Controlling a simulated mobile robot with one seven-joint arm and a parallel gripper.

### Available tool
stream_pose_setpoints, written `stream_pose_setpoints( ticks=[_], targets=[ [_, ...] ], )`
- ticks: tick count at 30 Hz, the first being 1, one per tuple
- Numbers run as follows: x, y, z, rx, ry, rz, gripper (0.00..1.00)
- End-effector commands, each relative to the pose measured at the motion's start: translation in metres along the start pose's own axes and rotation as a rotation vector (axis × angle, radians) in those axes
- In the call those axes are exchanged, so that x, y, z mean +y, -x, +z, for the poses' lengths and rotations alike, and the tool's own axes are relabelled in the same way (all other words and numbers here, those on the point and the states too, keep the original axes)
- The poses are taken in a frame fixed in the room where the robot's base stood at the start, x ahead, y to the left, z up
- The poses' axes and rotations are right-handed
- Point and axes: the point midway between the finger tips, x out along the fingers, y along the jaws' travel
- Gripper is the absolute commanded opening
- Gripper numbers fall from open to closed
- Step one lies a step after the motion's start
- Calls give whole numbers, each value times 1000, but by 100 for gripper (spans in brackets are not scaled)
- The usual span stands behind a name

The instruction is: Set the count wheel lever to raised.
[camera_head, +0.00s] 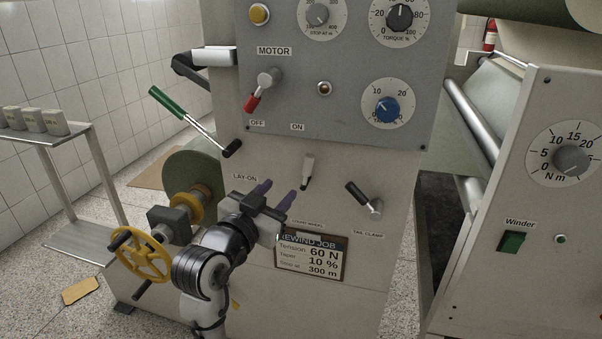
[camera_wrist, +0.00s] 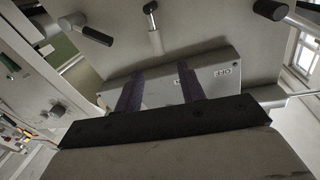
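The count wheel lever (camera_head: 308,168) is a short pale lever on the grey-white machine front, above the small count wheel label (camera_head: 307,225). My gripper (camera_head: 275,193) is just left of and slightly below the lever in the head view. Its two purple fingers are apart with nothing between them, also in the wrist view (camera_wrist: 159,88). The fingers do not appear to touch the lever.
The black-handled tail clamp lever (camera_head: 363,200) is to the right. The green-handled lay-on lever (camera_head: 185,115) is up left. The motor panel (camera_head: 335,110) juts out above, with a red-tipped switch (camera_head: 262,88). A job sign (camera_head: 310,260) is below. A yellow handwheel (camera_head: 142,257) stands left of my arm.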

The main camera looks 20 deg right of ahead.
Motion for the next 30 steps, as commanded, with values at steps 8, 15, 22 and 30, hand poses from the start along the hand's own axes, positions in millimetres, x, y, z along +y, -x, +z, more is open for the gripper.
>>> stream_pose_setpoints(
  ticks=[8, 15, 22, 30],
  targets=[
    [6, -27, 1, -10, 1, 20, 39],
    [6, -78, 0, -10, 0, 18, 39],
    [6, -119, 1, -9, 0, 16, 39],
    [6, -139, 2, -7, -1, 13, 39]
  ],
)
